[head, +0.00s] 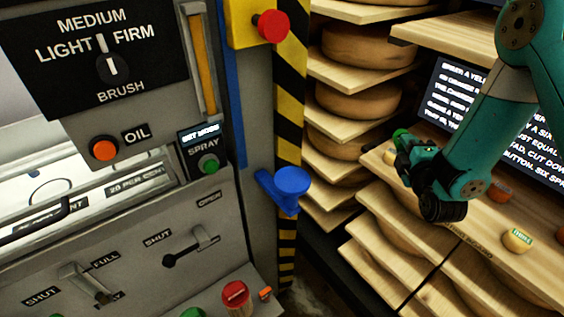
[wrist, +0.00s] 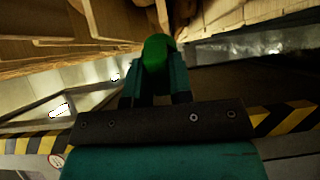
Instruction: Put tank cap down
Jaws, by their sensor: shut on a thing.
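My gripper (head: 403,143) is at the right in the head view, above the wooden board with small cheeses. It is shut on a green cap, which I take to be the tank cap (head: 400,134). Only a little of the cap shows there beyond the fingers. In the wrist view the green cap (wrist: 158,46) sits between the two teal fingers (wrist: 158,75). The cap appears held clear of the board; the exact gap cannot be told.
The wooden board (head: 455,222) carries small cheeses, including a yellow one with a green label (head: 516,240). A dark text screen (head: 440,95) stands behind. Shelves of cheese wheels (head: 368,45) fill the middle.

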